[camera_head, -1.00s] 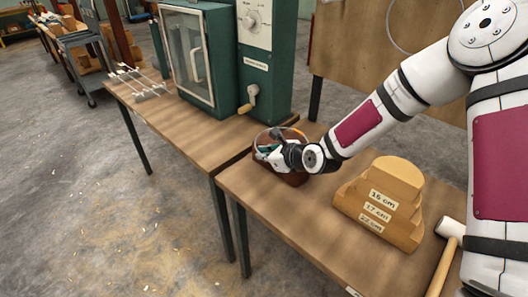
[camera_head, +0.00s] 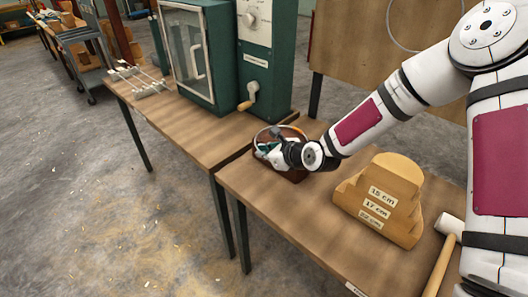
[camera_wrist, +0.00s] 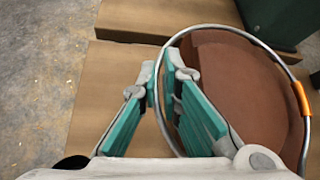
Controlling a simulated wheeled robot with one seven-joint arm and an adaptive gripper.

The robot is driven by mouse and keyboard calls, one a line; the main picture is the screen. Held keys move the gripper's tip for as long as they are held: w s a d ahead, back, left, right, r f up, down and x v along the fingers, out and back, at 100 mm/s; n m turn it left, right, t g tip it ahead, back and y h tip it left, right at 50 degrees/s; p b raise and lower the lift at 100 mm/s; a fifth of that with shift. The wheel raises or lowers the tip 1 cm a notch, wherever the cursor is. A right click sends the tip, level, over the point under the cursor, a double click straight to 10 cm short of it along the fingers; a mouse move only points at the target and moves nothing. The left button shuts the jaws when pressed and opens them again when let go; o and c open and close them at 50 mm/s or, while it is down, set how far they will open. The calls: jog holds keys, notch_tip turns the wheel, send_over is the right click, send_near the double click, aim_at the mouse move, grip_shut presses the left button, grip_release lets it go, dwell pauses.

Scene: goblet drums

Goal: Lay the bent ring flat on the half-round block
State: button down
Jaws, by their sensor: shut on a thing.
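The bent ring (camera_wrist: 238,29) is a thin grey metal hoop with an orange band on its right side. My gripper (camera_wrist: 165,80) is shut on its left side, between the teal fingers. In the head view my gripper (camera_head: 268,152) is at the back-left corner of the near table. The half-round block (camera_wrist: 245,95) appears as a reddish-brown, curved-edged body beneath the ring, which encircles much of its top. In the head view the block (camera_head: 292,176) is mostly hidden by my gripper. I cannot tell whether ring and block touch.
A stepped wooden block (camera_head: 385,195) with size labels stands right of my gripper on the near table (camera_head: 290,225). A mallet (camera_head: 443,258) lies at the right. A green cabinet (camera_head: 200,60) and a cranked green machine (camera_head: 262,65) stand behind on the adjoining table.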

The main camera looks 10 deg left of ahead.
jog(key=shift+f, duration=0.1)
jog(key=shift+f, duration=0.65)
jog(key=c, duration=1.8)
grip_release()
jog(key=o, duration=0.6)
jog(key=shift+w+r, duration=0.1)
jog(key=shift+d, duration=0.15)
jog(key=v, duration=1.2)
